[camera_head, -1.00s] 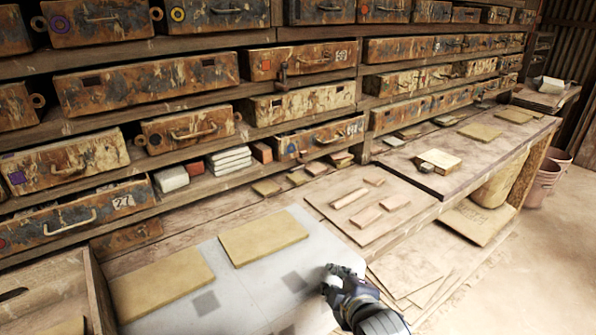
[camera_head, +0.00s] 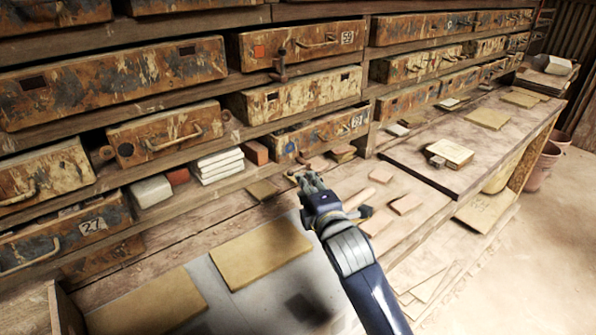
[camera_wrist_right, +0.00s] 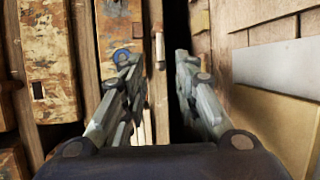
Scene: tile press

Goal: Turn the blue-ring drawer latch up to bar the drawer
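The rusty blue-ring drawer (camera_head: 325,132) sits in the lowest drawer row, marked 21 at its right, with its small blue ring (camera_head: 289,147) at the left end of its front. The ring also shows in the right wrist view (camera_wrist_right: 122,57), by the tip of the left-hand finger; I cannot tell whether they touch. I cannot make out the drawer's latch clearly. My right gripper (camera_head: 307,180) is just in front of and below this drawer. In the wrist view its fingers (camera_wrist_right: 156,60) are apart with nothing seen held between them. My left gripper is out of view.
A dark upright latch (camera_head: 280,66) stands out at the red-square drawer (camera_head: 295,43) above. White blocks (camera_head: 219,164) sit on the shelf at left. Tan tiles (camera_head: 262,252) and small wood pieces (camera_head: 407,204) lie on the bench below. The right bench (camera_head: 420,150) is partly clear.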

